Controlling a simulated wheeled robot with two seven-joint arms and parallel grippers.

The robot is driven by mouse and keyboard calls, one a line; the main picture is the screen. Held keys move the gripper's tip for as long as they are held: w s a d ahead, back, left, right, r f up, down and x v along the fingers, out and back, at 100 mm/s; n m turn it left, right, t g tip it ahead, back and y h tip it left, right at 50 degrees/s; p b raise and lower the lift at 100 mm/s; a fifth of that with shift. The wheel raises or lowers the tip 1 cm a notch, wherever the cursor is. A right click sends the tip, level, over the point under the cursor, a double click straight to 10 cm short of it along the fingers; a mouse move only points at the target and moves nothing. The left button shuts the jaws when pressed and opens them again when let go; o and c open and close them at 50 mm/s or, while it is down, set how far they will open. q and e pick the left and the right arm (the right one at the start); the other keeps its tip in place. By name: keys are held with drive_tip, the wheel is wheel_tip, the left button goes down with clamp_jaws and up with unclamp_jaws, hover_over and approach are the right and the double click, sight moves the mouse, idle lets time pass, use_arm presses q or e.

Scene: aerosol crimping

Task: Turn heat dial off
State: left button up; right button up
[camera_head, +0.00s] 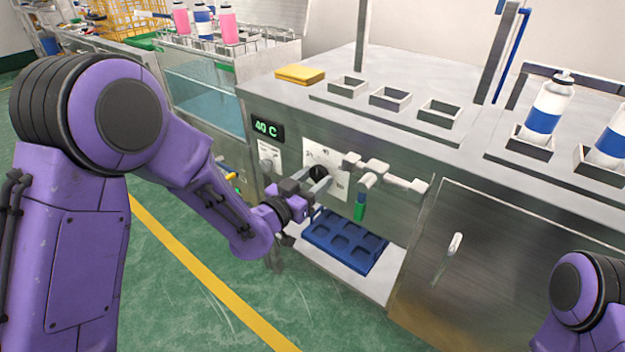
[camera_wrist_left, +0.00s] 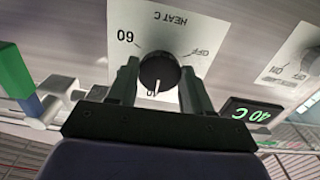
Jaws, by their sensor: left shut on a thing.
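The heat dial (camera_head: 319,172) is a black round knob on a white plate on the steel bench front. In the left wrist view, the heat dial (camera_wrist_left: 159,72) stands between my left fingers, under an upside-down "HEAT C" label. "60" is printed at left and "OFF" at right. Its white pointer mark points down in that picture, at a partly hidden label. My left gripper (camera_head: 316,186) is shut on the dial; it also shows in the left wrist view (camera_wrist_left: 158,88). A green display (camera_head: 267,130) reads 40 C. My right gripper is out of view.
A valve with a green handle (camera_head: 360,207) juts out right of the dial. A blue tray (camera_head: 345,242) sits in the opening below. A yellow sponge (camera_head: 300,74) and empty square holders lie on top. A second switch plate (camera_wrist_left: 302,58) is nearby.

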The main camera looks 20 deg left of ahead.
use_arm(q)
drive_tip(key=n+p, duration=0.2)
drive_tip(key=n, duration=0.1)
drive_tip(key=shift+r, duration=0.1)
drive_tip(key=n+p, duration=0.1)
drive_tip(key=n, duration=0.3)
drive_tip(key=n+p, duration=0.2)
drive_tip(key=n, duration=0.1)
drive_tip(key=shift+n, duration=0.3)
drive_tip(key=n+p, duration=0.1)
drive_tip(key=n, duration=0.2)
drive_tip(key=shift+n, duration=0.3)
drive_tip(key=n, duration=0.4)
drive_tip(key=shift+n, duration=0.3)
drive_tip(key=n, duration=0.4)
drive_tip(key=shift+n, duration=0.3)
drive_tip(key=shift+d, duration=0.1)
